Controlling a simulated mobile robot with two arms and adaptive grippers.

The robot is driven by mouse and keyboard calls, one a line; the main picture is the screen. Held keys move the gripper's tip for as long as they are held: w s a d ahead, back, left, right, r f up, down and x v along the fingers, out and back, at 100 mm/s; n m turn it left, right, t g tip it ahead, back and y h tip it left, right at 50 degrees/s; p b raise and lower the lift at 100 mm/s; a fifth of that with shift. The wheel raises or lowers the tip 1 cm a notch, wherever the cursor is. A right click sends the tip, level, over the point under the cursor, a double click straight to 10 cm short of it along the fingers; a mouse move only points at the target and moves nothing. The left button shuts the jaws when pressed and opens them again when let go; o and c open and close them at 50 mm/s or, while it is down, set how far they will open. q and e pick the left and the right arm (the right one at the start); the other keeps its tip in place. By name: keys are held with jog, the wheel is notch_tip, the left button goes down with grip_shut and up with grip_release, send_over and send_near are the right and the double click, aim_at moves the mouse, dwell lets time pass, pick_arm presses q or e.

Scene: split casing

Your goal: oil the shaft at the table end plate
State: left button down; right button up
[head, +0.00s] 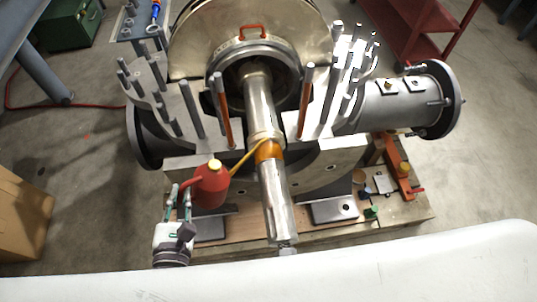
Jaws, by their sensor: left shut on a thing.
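The shaft (275,205) is a bright metal rod that runs from the casing's round bore toward me. An orange-amber band (267,150) circles it near its middle. My left gripper (181,190) is shut on a red oil can (209,187) with a yellow cap. The can is held left of the shaft. Its thin yellow spout (248,158) slants up to the right, and its tip is at or very close to the amber band; I cannot tell whether it touches. The end plate is not clearly identifiable. My right gripper is not in view.
Upright studs (190,108) and orange-red rods (306,101) stand on the casing flanges around the shaft. A flanged pipe (400,107) juts out right. Small parts lie on the wooden base (405,211) at right. A cardboard box (25,212) stands at left.

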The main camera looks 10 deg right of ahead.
pick_arm(q)
jog(key=shift+a, duration=0.1)
jog(key=s+a+r+n+t+b, duration=0.2)
jog(key=a+r+n, duration=0.1)
jog(key=r, duration=0.3)
jog(key=shift+s+a+b, duration=0.35)
jog(key=shift+s+a, duration=0.05)
jog(key=shift+a, duration=0.1)
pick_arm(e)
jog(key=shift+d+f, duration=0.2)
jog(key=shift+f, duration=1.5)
